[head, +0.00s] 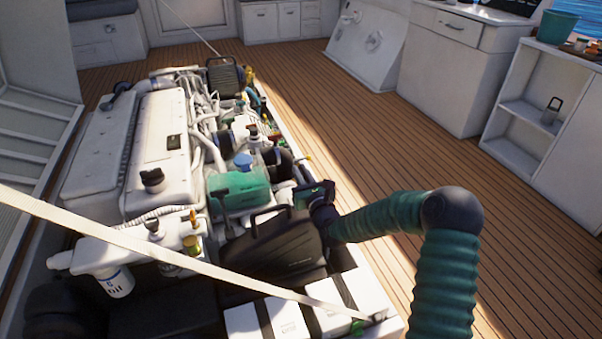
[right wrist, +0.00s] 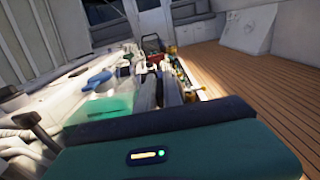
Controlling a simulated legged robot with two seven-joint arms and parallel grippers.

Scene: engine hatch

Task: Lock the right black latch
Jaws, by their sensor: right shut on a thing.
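A black box-like housing (head: 275,246) with a raised handle stands at the near right end of the engine in the head view. My right gripper (head: 312,198), dark with a teal arm, is at the upper right edge of this housing. It is shut, apparently on the right black latch; its fingers and the latch are too dark and covered to make out. In the right wrist view the teal gripper body (right wrist: 200,155) with a small lit display fills the bottom, and its fingertips are hidden. My left gripper is not in view.
The white engine (head: 150,150) fills the open hatch, with a teal tank (head: 238,188) beside the housing. A pale strap (head: 130,243) crosses in front. White boxes (head: 262,318) lie at the near edge. Wooden deck (head: 350,120) is clear to the right, before white cabinets (head: 455,75).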

